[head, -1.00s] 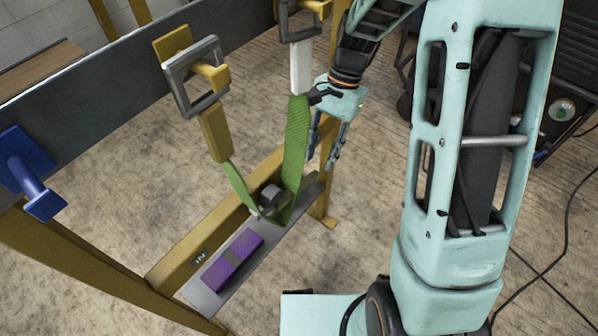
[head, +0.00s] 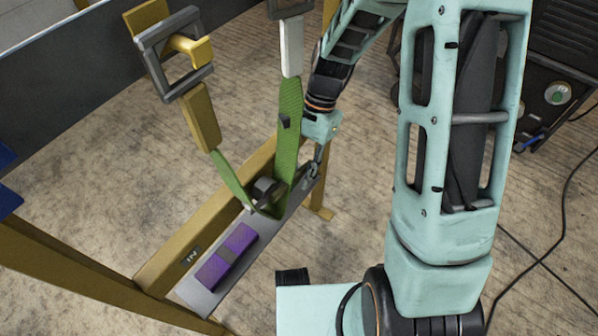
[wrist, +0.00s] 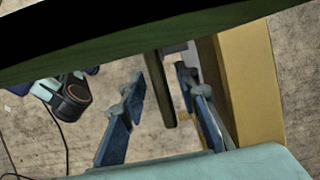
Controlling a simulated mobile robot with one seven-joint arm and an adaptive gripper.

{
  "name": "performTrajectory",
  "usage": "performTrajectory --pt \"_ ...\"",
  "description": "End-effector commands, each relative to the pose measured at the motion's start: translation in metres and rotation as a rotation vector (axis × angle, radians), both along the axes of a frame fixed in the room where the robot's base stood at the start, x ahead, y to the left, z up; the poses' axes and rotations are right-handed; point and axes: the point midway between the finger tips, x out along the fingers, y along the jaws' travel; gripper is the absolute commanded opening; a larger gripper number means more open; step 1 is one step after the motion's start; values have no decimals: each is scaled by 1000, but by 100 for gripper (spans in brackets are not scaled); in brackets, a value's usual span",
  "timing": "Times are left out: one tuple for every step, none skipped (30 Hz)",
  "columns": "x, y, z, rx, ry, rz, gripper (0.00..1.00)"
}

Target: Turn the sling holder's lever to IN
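The sling holder has a grey shelf (head: 203,296) on a yellow beam (head: 160,266), with an "IN" label (head: 191,254) near its left end. A dark round hub (head: 266,188) sits on the beam beside the green sling (head: 290,120). My gripper (head: 314,172) is low at the beam's right end, just right of the sling. In the wrist view my gripper (wrist: 163,108) has its blue fingers apart, with a dark bar (wrist: 160,88) showing between them. The bar looks like the lever, but its join to the hub is hidden. I cannot tell whether the fingers touch it.
The sling hangs close to my gripper and crosses the top of the wrist view. Yellow hangers with square grey rings (head: 172,50) stand above. A black cabinet (head: 560,60) is at the right.

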Motion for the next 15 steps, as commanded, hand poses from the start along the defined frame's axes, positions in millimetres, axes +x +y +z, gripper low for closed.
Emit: performTrajectory --pt "0 0 0 0 0 0 29" --pt "0 0 0 0 0 0 29" --pt "0 0 0 0 0 0 29" --pt "0 0 0 0 0 0 29" --pt "0 0 0 0 0 0 27" --pt "0 0 0 0 0 0 22" --pt "0 0 0 1 1 0 19" --pt "0 0 0 1 1 0 16" --pt "0 0 0 0 1 0 11" --pt "0 0 0 1 1 0 8" --pt "0 0 0 0 1 0 5" --pt "0 0 0 0 1 0 0" --pt "0 0 0 0 1 0 0" --pt "0 0 0 0 1 0 0" --pt "0 0 0 0 1 0 0"
